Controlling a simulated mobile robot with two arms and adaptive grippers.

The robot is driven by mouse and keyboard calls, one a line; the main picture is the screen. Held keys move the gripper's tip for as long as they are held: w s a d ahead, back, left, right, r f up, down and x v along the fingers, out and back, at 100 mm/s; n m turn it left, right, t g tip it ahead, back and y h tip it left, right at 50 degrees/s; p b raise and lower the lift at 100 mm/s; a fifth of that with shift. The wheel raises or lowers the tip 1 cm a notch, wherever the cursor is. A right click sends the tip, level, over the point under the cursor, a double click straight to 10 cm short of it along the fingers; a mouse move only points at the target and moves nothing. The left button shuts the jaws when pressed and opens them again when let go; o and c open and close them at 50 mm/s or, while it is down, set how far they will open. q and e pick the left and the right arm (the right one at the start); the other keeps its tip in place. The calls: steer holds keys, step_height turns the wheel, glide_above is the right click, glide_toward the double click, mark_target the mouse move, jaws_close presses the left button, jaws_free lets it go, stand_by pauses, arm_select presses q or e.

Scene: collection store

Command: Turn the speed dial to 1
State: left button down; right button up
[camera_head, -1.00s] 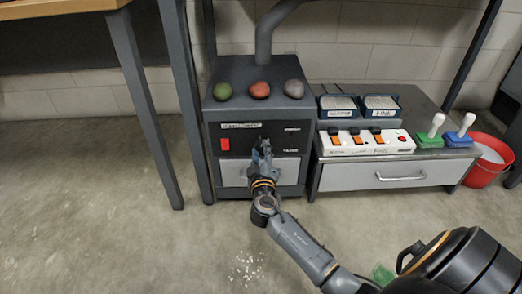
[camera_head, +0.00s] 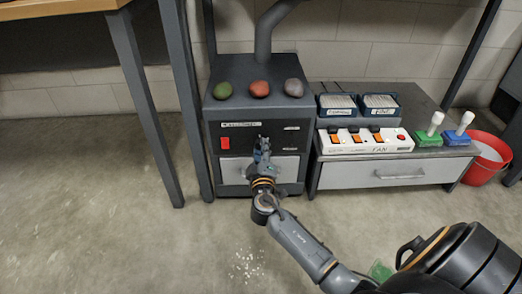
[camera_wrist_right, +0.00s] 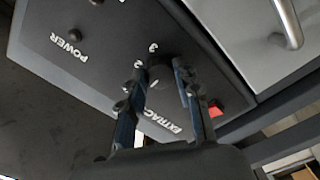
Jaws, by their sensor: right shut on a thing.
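The extractor (camera_head: 221,108) is a dark box with a sloping front panel, at the centre left in the head view. My right gripper (camera_head: 263,148) reaches up to this panel and hides the dial there. In the right wrist view, the dark round speed dial (camera_wrist_right: 160,73) sits between the two fingers of my right gripper (camera_wrist_right: 164,84), which is shut on it. White numbers 1, 2 and 3 (camera_wrist_right: 152,47) curve around the dial. Which number the dial points to cannot be told. My left gripper is not in view.
A red switch (camera_head: 225,143) is left of the dial. Three coloured lumps (camera_head: 260,89) lie on top of the extractor. A power strip (camera_head: 365,141) with orange switches stands on the low cabinet (camera_head: 330,178) to the right. A red bucket (camera_head: 485,172) stands beyond it.

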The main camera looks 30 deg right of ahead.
mark_target(260, 116)
steer(key=o, duration=1.1)
steer(key=shift+o, duration=0.2)
step_height(260, 116, up, 9)
steer(key=shift+d, duration=0.1)
steer(key=shift+r, duration=0.55)
